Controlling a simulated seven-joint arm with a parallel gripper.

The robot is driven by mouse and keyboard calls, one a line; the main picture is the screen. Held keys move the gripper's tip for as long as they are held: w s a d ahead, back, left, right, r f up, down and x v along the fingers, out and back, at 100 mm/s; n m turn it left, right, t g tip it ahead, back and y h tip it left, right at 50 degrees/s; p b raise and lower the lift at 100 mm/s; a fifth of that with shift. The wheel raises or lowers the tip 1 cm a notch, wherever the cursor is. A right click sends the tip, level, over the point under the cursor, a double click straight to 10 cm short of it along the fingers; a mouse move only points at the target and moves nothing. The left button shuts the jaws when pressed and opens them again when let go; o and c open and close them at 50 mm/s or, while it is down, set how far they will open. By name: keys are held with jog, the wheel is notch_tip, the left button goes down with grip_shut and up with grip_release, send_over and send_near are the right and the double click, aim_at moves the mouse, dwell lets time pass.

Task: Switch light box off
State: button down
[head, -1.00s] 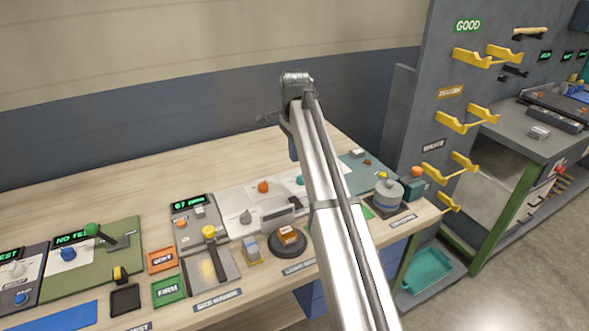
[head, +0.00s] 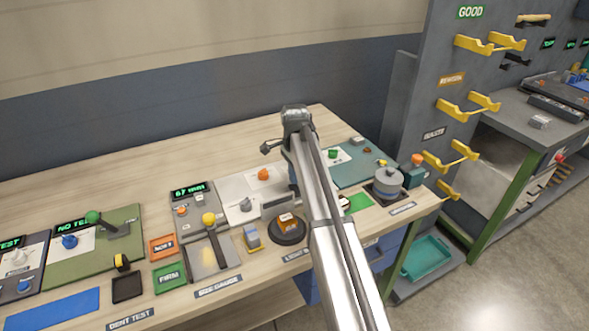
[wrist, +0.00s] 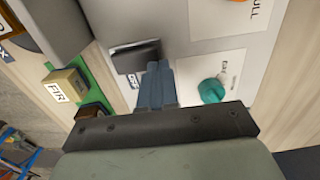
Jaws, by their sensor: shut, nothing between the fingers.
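The light box panel, a pale board (head: 238,186), lies on the bench in the head view, partly hidden by my arm. It carries an orange knob (head: 263,174) and a grey knob (head: 246,204). The wrist view shows a pale surface close up, with a teal knob (wrist: 212,90) on a white card and a dark rectangular piece (wrist: 136,57). In the head view my arm mostly hides the gripper.
A round black stand (head: 287,232) with an orange-topped block sits in front of the panel. A yellow-knobbed lever (head: 209,220) rises to the left. A grey round pot (head: 388,182) stands to the right. The bench behind is clear.

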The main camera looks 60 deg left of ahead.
dwell(0.3)
jog(key=shift+a+f, duration=0.1)
jog(key=shift+f, duration=0.25)
jog(key=shift+r, duration=0.2)
jog(key=shift+r, duration=0.65)
notch_tip(320, 180, up, 14)
jog(key=a, duration=0.2)
jog(key=shift+a, duration=0.2)
jog(key=shift+f, duration=0.15)
dwell(0.6)
